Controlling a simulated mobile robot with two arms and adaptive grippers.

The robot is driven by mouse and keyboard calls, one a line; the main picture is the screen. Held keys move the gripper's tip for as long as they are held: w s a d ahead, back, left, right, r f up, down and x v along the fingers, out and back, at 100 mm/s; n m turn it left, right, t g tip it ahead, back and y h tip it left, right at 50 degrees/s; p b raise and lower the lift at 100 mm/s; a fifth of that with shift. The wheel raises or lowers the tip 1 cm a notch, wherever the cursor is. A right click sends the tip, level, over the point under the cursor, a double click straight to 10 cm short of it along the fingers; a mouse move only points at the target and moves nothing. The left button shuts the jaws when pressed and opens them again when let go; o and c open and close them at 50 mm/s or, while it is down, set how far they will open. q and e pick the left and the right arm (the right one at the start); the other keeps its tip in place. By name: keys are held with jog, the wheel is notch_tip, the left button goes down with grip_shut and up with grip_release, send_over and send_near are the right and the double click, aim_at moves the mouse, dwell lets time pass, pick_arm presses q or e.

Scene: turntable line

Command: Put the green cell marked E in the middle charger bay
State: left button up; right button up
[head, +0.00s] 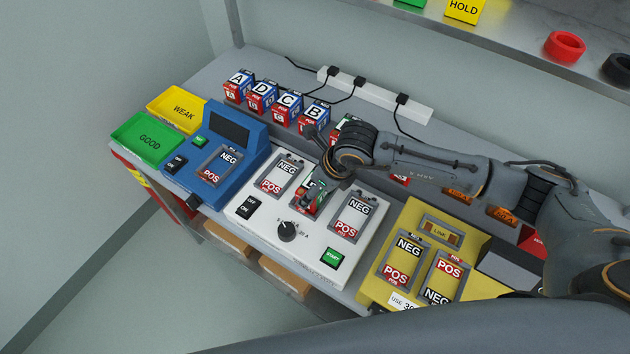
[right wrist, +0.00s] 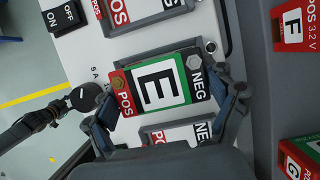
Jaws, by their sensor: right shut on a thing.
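The green cell marked E (right wrist: 160,88) is between the fingers of my right gripper (right wrist: 168,112), which is shut on it. In the head view the cell (head: 312,188) is at the middle bay of the white charger (head: 310,246), partly covered by my right gripper (head: 322,182). Its POS end faces the charger's front and its NEG end the back, like the labels of the bays on either side. The middle bay is mostly hidden under the cell; I cannot tell whether the cell is fully seated.
The left bay (head: 280,174) and right bay (head: 351,217) are empty. A blue tester (head: 240,158) stands left, a yellow two-bay unit (head: 415,225) right. Cells A (head: 238,84), D, C and B stand behind. Green GOOD (head: 148,138) and yellow WEAK (head: 180,110) trays are far left.

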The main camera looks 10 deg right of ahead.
jog(key=o, duration=1.5)
jog(key=shift+f, duration=0.1)
jog(key=shift+o, duration=0.2)
jog(key=shift+r, duration=0.25)
jog(key=shift+d+r, duration=0.1)
jog(key=shift+r, duration=0.15)
jog(key=b+v, duration=0.3)
jog(key=v, duration=0.8)
jog(key=shift+s, duration=0.15)
